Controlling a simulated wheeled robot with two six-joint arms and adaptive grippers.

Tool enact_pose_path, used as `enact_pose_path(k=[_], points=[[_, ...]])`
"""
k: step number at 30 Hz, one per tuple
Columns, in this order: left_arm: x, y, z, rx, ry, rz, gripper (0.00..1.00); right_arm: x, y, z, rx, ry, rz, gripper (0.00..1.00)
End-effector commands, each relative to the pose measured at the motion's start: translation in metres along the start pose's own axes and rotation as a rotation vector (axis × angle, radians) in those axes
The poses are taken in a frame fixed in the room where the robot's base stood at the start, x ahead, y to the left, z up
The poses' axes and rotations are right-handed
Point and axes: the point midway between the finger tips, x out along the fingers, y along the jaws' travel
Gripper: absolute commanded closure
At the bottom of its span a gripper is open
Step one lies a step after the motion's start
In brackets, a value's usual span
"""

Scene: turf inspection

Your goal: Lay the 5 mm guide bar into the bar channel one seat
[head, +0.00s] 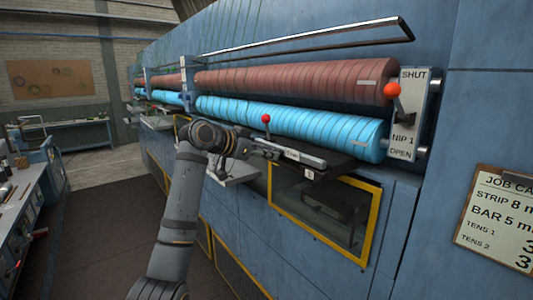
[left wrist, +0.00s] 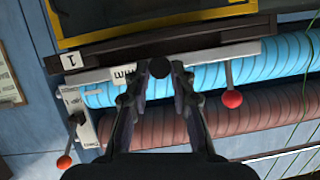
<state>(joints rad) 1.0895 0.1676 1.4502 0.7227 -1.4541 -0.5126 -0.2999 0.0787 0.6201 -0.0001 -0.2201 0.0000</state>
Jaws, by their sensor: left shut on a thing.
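The guide bar (head: 298,156) is a pale grey bar in front of the blue rollers, its right end free. My left gripper (head: 248,150) is shut on it around its middle. In the left wrist view the bar (left wrist: 222,54) runs across between the fingers (left wrist: 160,78), with an "mm" marking beside one finger; the size digit is hidden. The bar channel (head: 345,168) is a dark ledge marked 1, below the rollers. The bar lies close along it; I cannot tell whether it touches or is seated. My right gripper is not in view.
Blue rollers (head: 300,124) and red-brown rollers (head: 300,80) lie behind the bar. A red-knobbed lever (head: 266,118) stands close above it. Another lever (head: 392,90) is on the SHUT/OPEN plate. A yellow-framed window (head: 320,210) is below. A workbench (head: 22,200) stands left.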

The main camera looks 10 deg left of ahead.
Motion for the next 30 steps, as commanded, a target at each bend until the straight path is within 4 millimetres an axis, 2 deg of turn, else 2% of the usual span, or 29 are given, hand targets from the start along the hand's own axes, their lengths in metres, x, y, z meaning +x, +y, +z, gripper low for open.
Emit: enact_pose_path(k=[30], points=[[0.007, 0.003, 0.018, 0.001, 0.002, -0.001, 1.00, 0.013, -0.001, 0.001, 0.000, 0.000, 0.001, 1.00]])
